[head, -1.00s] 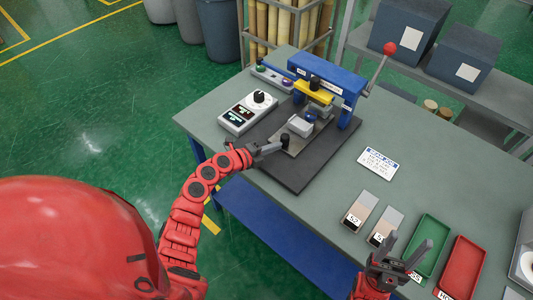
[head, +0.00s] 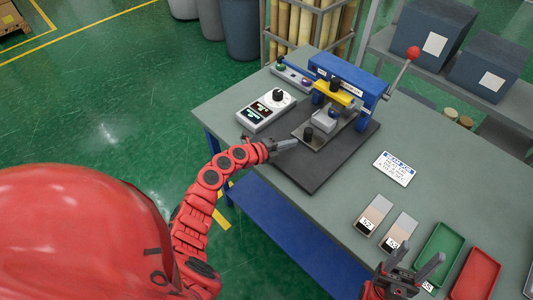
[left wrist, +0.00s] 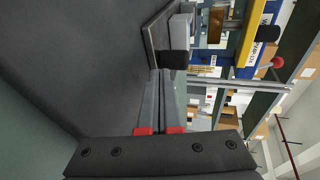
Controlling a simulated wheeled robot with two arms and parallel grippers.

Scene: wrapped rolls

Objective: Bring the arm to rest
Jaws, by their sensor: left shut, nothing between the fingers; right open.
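My left gripper (head: 288,144) is shut and empty, over the front-left part of the black mat (head: 320,170). Its tips are just left of a black knob (head: 308,133) at the front of the press fixture. In the left wrist view its closed fingers (left wrist: 166,75) point at the fixture, and the knob (left wrist: 173,58) shows just beyond the tips. I cannot tell whether they touch. My right gripper (head: 418,274) is open and empty at the bottom, in front of the green tray (head: 437,252).
The blue press (head: 350,85) with a red-tipped lever stands at the back of the table (head: 425,140). A white control box (head: 266,110) is left of the mat. A label card (head: 394,168), two small sample blocks (head: 374,213) and a red tray (head: 475,275) lie to the right.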

